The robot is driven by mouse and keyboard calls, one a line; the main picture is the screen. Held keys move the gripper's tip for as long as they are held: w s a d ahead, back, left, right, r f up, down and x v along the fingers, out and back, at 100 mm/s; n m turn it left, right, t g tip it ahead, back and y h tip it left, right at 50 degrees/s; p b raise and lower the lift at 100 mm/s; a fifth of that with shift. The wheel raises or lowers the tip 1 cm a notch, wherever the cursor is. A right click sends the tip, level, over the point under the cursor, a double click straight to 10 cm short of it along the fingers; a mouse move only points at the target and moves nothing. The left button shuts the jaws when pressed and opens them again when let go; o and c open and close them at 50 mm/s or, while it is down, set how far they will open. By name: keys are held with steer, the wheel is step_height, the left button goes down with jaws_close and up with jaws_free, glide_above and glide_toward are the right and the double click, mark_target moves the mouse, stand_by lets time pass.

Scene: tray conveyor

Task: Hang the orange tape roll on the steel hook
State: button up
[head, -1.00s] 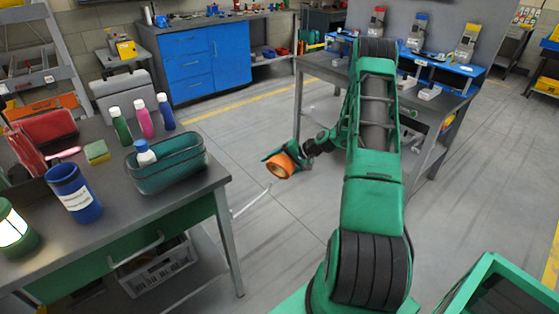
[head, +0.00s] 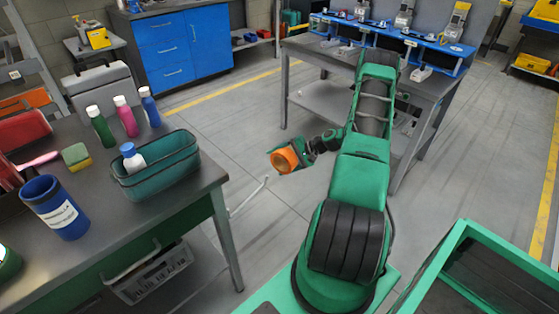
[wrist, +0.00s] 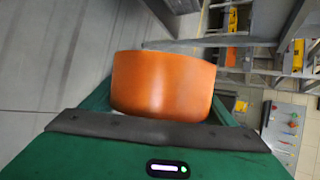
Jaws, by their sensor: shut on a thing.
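The orange tape roll (head: 286,158) is held by my gripper (head: 277,152) in the air over the open floor, between the left table and the back workbench. I cannot make out a steel hook in either view.
A dark table (head: 210,180) at left bears a green bin (head: 165,175), a blue cup (head: 60,207) and several bottles. A grey workbench (head: 335,58) with blue trays stands at the back. A blue cabinet (head: 180,45) is at the back left. The floor between is clear.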

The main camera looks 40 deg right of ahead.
steer(key=s+a+f, duration=0.1)
steer(key=a+f, duration=0.1)
steer(key=a, duration=0.6)
steer(key=s+a+f, duration=0.2)
steer(key=a, duration=0.6)
steer(key=shift+s+a+f, duration=0.15)
steer(key=shift+s+a, duration=0.1)
steer(key=shift+a, duration=0.15)
stand_by(1.7)
steer(key=o, duration=1.2)
steer(key=v, duration=1)
steer(key=shift+s+d+r, duration=0.15)
steer(key=shift+d+r, duration=0.05)
